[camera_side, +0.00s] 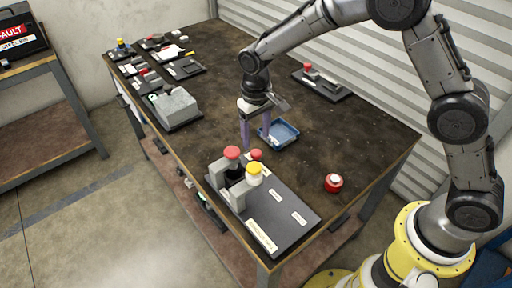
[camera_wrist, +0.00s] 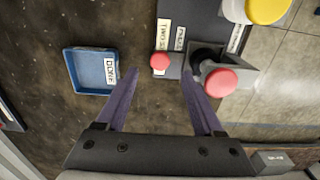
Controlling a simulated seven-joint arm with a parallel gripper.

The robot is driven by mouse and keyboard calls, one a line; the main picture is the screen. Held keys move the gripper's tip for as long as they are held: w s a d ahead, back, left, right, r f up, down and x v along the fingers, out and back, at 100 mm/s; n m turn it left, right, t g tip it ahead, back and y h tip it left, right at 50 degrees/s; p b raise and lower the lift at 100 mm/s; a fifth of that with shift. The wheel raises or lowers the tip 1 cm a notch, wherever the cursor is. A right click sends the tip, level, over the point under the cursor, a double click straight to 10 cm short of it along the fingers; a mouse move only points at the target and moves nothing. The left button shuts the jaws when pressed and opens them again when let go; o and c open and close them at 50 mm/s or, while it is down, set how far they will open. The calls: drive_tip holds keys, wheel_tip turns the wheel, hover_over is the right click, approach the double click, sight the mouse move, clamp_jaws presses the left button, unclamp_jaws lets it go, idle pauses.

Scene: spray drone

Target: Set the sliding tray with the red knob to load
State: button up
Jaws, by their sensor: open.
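A small red knob (camera_side: 257,155) stands at the back edge of a dark grey panel (camera_side: 280,222) with white labels. It also shows in the wrist view (camera_wrist: 160,62), beside two labels on the panel. I cannot tell which label reads load. My gripper (camera_side: 257,145) points down just above this knob. In the wrist view my gripper (camera_wrist: 160,75) is open, with the knob between its purple fingertips. Nothing is held. A larger red knob (camera_side: 232,153) sits on a grey bracket of the same panel, and it shows near the right finger (camera_wrist: 222,80).
A yellow knob (camera_side: 254,169) stands on the panel. A small blue tray (camera_side: 290,128) lies just behind the gripper. A red button (camera_side: 333,182) is to the right. Another red-knobbed black plate (camera_side: 325,86) is at the back. A grey block (camera_side: 175,108) stands to the left.

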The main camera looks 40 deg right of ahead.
sight(256, 152)
drive_tip(key=shift+f, duration=2.75)
drive_tip(key=shift+c, duration=0.3)
clamp_jaws()
drive_tip(key=shift+r, duration=0.1)
